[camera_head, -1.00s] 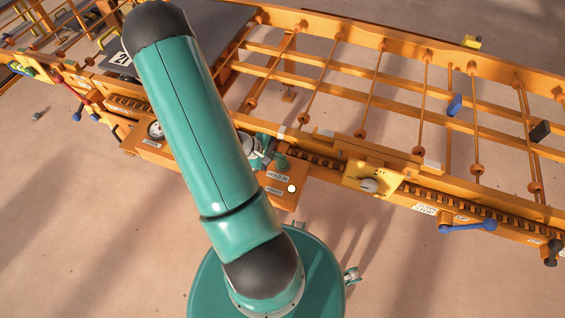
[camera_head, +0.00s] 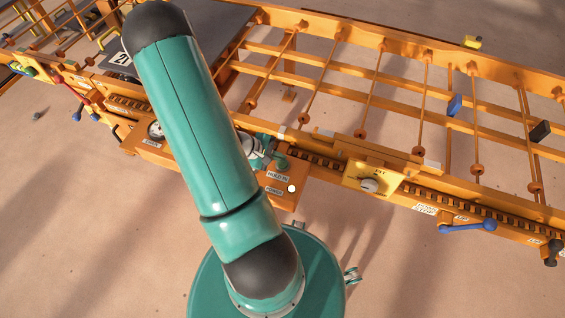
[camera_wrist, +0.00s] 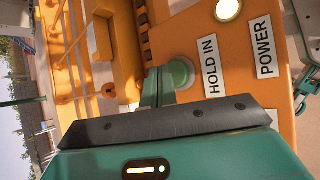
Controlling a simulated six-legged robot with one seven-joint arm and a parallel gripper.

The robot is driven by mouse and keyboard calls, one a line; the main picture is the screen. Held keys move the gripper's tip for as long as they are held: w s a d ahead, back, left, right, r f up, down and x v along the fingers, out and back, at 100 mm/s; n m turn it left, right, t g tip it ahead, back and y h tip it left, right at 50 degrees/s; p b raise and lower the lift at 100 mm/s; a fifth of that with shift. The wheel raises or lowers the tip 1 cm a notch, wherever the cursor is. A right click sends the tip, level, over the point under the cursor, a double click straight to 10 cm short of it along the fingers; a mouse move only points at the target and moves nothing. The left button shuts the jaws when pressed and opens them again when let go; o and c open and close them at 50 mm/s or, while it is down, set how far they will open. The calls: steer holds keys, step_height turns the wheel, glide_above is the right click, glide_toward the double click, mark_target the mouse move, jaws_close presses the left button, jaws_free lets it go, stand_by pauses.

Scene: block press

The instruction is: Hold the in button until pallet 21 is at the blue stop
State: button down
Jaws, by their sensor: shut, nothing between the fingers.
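Pallet 21 is a dark flat plate (camera_head: 222,28) at the upper left of the orange conveyor, partly hidden by my arm; its number tag (camera_head: 121,58) shows left of the arm. A blue stop tab (camera_head: 455,105) stands among the rollers far to the right, apart from the pallet. A blue lever (camera_head: 468,226) sits on the near rail beside a stop label. The green round button (camera_wrist: 181,73) is beside the HOLD IN label (camera_wrist: 210,66). My gripper (camera_wrist: 160,86) is shut, its tips at the button, seemingly touching; I cannot tell how far it is pressed.
The orange control box (camera_head: 280,190) carries a lit white POWER lamp (camera_head: 292,188). A red lever (camera_head: 72,88) is at the left. The rollers between pallet and blue tab are clear.

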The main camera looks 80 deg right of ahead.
mark_target(279, 164)
steer(key=shift+f, duration=0.15)
stand_by(0.7)
steer(key=shift+f, duration=0.3)
steer(key=shift+f, duration=0.5)
stand_by(0.7)
stand_by(4.4)
steer(key=shift+r, duration=3.45)
